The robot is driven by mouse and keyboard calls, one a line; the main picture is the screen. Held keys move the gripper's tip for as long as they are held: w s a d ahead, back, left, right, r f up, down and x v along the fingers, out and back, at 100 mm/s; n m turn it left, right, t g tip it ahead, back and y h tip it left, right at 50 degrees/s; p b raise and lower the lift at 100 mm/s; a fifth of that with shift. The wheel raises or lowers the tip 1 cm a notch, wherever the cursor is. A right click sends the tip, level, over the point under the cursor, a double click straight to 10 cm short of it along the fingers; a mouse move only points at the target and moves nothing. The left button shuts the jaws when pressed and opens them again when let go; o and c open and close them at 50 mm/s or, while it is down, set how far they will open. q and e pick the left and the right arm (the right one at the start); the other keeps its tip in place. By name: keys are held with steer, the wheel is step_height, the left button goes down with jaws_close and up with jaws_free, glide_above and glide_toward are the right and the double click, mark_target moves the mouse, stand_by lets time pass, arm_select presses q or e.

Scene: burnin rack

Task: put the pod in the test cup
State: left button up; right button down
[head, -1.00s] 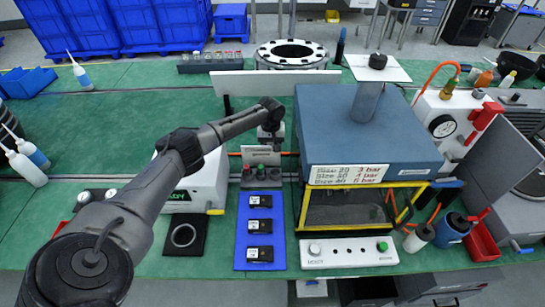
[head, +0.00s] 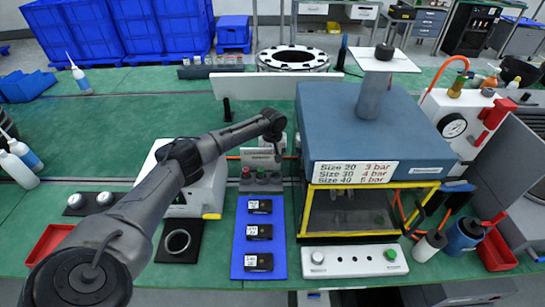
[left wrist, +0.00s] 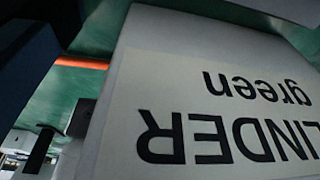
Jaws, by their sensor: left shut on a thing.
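My left gripper (head: 277,150) hangs at the end of my left arm, just behind a small sign above a button box. Its fingers are mostly hidden in the head view. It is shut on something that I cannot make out. In the left wrist view the back of the scene is filled by an upside-down sign (left wrist: 210,110) reading "LINDER" and "green", very close; a dark shape stands at the left edge. No pod is clearly identifiable. A dark square holder with a pale ring (head: 178,241) lies left of the blue mat; I cannot tell whether it is the test cup. My right gripper is not in view.
A blue mat (head: 239,266) carries three black labelled blocks. The button box (head: 262,181) stands behind it. A large blue-topped press with a yellow frame (head: 309,225) stands to the right, with a white panel (head: 340,261) before it. A red tray (head: 50,245) lies left. Green table behind is mostly clear.

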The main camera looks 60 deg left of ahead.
arm_select(q)
steer(key=shift+f, duration=0.1)
steer(key=o, duration=0.9)
steer(key=shift+f, duration=0.15)
steer(key=shift+r, duration=0.35)
step_height(320, 180, up, 11)
steer(key=p, duration=0.3)
steer(key=shift+f, duration=0.2)
steer(key=shift+o, duration=0.5)
steer(key=shift+r, duration=0.6)
